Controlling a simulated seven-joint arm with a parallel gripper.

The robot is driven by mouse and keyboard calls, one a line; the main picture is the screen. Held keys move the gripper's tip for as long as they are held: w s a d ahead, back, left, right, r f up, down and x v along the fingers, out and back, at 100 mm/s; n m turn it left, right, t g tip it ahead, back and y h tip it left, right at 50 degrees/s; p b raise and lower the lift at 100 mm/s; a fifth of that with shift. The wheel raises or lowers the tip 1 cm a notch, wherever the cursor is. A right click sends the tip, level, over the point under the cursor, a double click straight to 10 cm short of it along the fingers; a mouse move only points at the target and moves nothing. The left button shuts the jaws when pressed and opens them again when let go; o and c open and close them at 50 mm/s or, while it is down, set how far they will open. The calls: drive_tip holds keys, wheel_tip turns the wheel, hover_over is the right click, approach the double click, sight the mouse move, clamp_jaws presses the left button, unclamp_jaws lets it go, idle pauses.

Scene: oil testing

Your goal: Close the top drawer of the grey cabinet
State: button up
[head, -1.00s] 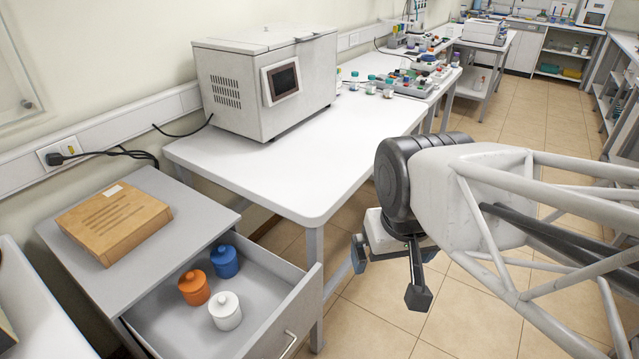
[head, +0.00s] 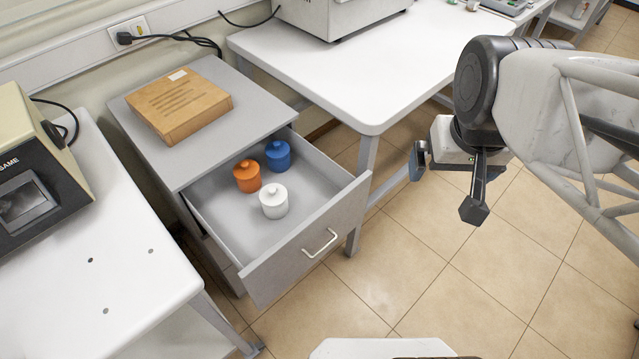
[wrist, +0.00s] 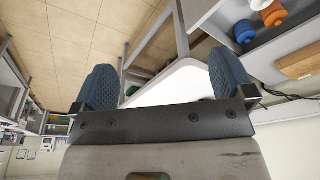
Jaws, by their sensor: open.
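The grey cabinet (head: 150,135) stands between two white tables. Its top drawer (head: 318,228) is pulled well out, with a light curved handle (head: 319,243) on its front. In the drawer are an orange jar (head: 246,177), a blue jar (head: 278,157) and a white jar (head: 273,202), all upright and lidded. My gripper (head: 445,185) is open and empty, in the air to the right of the drawer and apart from it. In the wrist view its blue pads (wrist: 165,85) are wide apart, with the orange jar (wrist: 273,13) and blue jar (wrist: 244,29) at upper right.
A brown wooden box (head: 178,105) lies on the cabinet top. A white table (head: 370,100) stands behind and to the right, its leg close to the drawer's right side. Another white table (head: 130,270) with a device (head: 30,160) stands at left. The tiled floor before the drawer is clear.

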drive_tip(key=shift+w+d+f, duration=0.1)
drive_tip(key=c, duration=0.4)
drive_tip(key=w+d+f+m, duration=0.1)
drive_tip(key=w+f, duration=0.1)
drive_tip(key=f, duration=0.1)
drive_tip(key=w+d+f+m+t+h, duration=0.1)
drive_tip(key=w+d+f, duration=0.1)
drive_tip(key=w+d+f+m+t, duration=0.1)
drive_tip(key=w+f, duration=0.2)
drive_tip(key=shift+w+d+f+h, duration=0.1)
drive_tip(key=shift+d+f+h, duration=0.1)
drive_tip(key=shift+f+h, duration=0.15)
clamp_jaws()
drive_tip(key=w+a+f+m+t+y, duration=0.1)
drive_tip(key=w+f+m+y, duration=0.1)
drive_tip(key=f, duration=0.7)
drive_tip(key=w+a+f+m+t+y, duration=0.1)
drive_tip(key=w+f+t+y, duration=0.1)
drive_tip(key=f, duration=0.6)
drive_tip(key=s+a+f+m+g+y, duration=0.1)
drive_tip(key=s+a+f+m+y, duration=0.1)
drive_tip(key=s+a+f+y, duration=0.2)
drive_tip(key=shift+s+a+f+m, duration=0.35)
drive_tip(key=shift+a+f, duration=0.5)
drive_tip(key=shift+f, duration=0.5)
drive_tip(key=shift+y, duration=0.25)
